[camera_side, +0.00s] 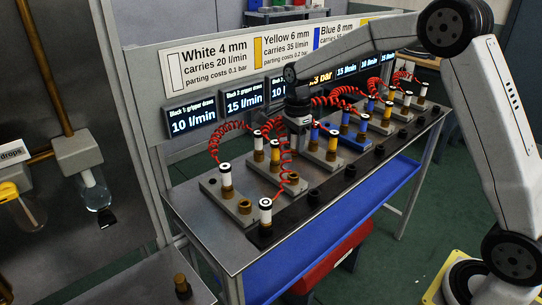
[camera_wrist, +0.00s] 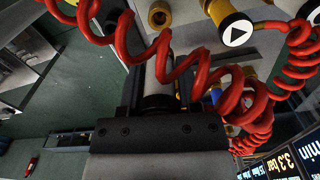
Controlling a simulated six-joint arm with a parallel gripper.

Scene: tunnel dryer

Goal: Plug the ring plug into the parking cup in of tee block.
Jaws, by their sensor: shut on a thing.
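A brass cup (camera_wrist: 159,14) with an open mouth lies beyond the fingertips, apart from the plug. In the side view an empty brass cup (camera_side: 291,179) sits on a grey block below my gripper. I cannot tell which block is the tee block.
A plug with a white triangle-marked top (camera_wrist: 236,33) stands close to the right in the wrist view. White plugs (camera_side: 225,176) and (camera_side: 265,206) stand at the near left. A black rail (camera_side: 333,186) with several sockets runs along the front. Red coiled hoses hang around my gripper.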

